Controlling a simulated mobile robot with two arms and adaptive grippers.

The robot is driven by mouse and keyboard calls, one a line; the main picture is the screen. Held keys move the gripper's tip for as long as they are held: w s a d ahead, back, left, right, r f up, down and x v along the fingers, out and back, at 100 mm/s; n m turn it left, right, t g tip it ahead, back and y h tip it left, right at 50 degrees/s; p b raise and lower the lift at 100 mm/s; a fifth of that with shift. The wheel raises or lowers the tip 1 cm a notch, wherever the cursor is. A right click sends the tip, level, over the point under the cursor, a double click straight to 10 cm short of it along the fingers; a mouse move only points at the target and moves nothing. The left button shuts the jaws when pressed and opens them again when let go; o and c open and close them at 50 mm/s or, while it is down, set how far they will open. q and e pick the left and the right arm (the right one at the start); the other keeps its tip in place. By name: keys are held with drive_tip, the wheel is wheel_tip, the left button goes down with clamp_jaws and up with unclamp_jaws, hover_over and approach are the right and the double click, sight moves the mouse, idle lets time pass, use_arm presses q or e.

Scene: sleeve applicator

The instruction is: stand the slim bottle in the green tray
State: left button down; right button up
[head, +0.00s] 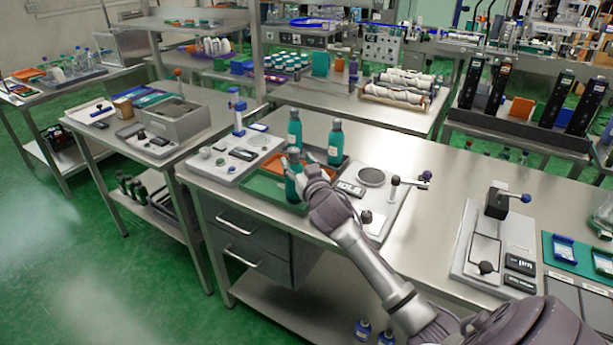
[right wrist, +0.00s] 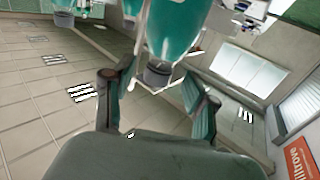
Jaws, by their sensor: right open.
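A teal slim bottle (head: 292,187) with a grey cap stands upright at the right part of the green tray (head: 262,188); its base appears to be inside the tray. My right gripper (head: 309,179) is right beside this bottle and partly hides it. In the right wrist view the bottle (right wrist: 174,28) is seen close, cap down in the picture. The open right gripper (right wrist: 158,84) has a finger on each side of the cap, with gaps showing. My left gripper is not in view.
Two more teal bottles (head: 294,130) (head: 335,146) stand behind, by an orange tray (head: 268,163). A white board with a small scale (head: 371,176) lies to the right, and another board with small parts (head: 232,155) to the left. Bare steel worktop (head: 440,185) lies farther right.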

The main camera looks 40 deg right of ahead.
drive_tip(key=v, duration=0.8)
drive_tip(key=shift+s+b, duration=0.35)
drive_tip(key=shift+b, duration=0.05)
drive_tip(key=shift+a, duration=0.1)
drive_tip(key=s+a+f+n+g+y, duration=0.1)
drive_tip(key=a+f+n+y, duration=0.1)
drive_tip(key=a+f, duration=0.5)
drive_tip(key=s+a+f+n+g+y, duration=0.1)
drive_tip(key=a+f+g+y, duration=0.15)
drive_tip(key=f, duration=0.85)
drive_tip(key=s+a+f+g, duration=0.1)
drive_tip(key=s+f, duration=0.2)
drive_tip(key=f, duration=0.5)
drive_tip(key=s+a+f+n+g, duration=0.1)
drive_tip(key=s+a+f+g, duration=0.1)
drive_tip(key=s+f, duration=0.35)
drive_tip(key=s+a+f+g, duration=0.1)
drive_tip(key=s+f, duration=0.1)
drive_tip(key=f, duration=0.8)
drive_tip(key=s+a+f+n+g, duration=0.15)
drive_tip(key=s+f+g, duration=0.35)
drive_tip(key=s+f, duration=1.25)
drive_tip(key=s+f+g, duration=0.2)
drive_tip(key=s, duration=0.7)
drive_tip(key=s+a+f+g, duration=0.1)
drive_tip(key=s+f+g, duration=0.1)
drive_tip(key=s, duration=0.7)
drive_tip(key=shift+s+a+f, duration=0.15)
drive_tip(key=shift+a+f, duration=0.05)
drive_tip(key=shift+a, duration=0.1)
